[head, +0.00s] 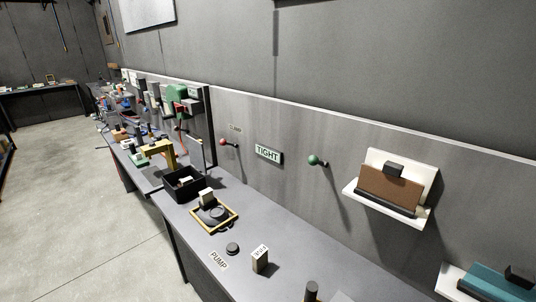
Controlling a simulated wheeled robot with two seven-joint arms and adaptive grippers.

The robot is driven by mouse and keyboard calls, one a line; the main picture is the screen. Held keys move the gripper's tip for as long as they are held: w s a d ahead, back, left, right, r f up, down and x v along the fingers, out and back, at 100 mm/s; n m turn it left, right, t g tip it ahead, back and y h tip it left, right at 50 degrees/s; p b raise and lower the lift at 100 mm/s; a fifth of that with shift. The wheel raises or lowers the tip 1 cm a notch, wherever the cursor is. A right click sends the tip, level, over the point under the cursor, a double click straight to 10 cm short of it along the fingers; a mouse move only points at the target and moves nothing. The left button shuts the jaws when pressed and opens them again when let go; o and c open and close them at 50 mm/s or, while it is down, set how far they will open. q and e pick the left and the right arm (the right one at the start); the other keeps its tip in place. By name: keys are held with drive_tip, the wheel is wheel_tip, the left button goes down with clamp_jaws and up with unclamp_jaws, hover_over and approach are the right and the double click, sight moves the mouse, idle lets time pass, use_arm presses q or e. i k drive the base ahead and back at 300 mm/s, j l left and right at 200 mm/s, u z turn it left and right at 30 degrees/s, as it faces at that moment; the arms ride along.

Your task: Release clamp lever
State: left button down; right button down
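Two knobbed levers stick out from the grey back panel above the bench. One has a red ball knob (222,142) and is at the left of a sign reading "TIGHT" (268,153). The other has a dark green ball knob (313,160) and is at the right of that sign. A faint small label (235,128) sits above the red knob, too small to read surely. I cannot tell from this view which of these is the clamp lever. Neither of my grippers is in view.
The grey bench (213,254) carries a black bin (184,187), a yellow-framed fixture (213,217), a round black knob (232,249) and a labelled block (260,259). A white wall shelf (382,208) holds a brown block (389,187). Open floor (80,190) lies at left.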

sight(223, 142)
drive_tip(key=i+j, duration=0.15)
drive_tip(key=j, duration=0.2)
drive_tip(key=i+j+z, duration=0.1)
drive_tip(key=j, duration=0.25)
drive_tip(key=i+j, duration=0.15)
drive_tip(key=j, duration=0.2)
drive_tip(key=i+j+z, duration=0.1)
drive_tip(key=j, duration=0.3)
drive_tip(key=i+j, duration=0.15)
drive_tip(key=j, duration=0.2)
drive_tip(key=i+j, duration=0.1)
drive_tip(key=j, duration=0.3)
drive_tip(key=z, duration=0.05)
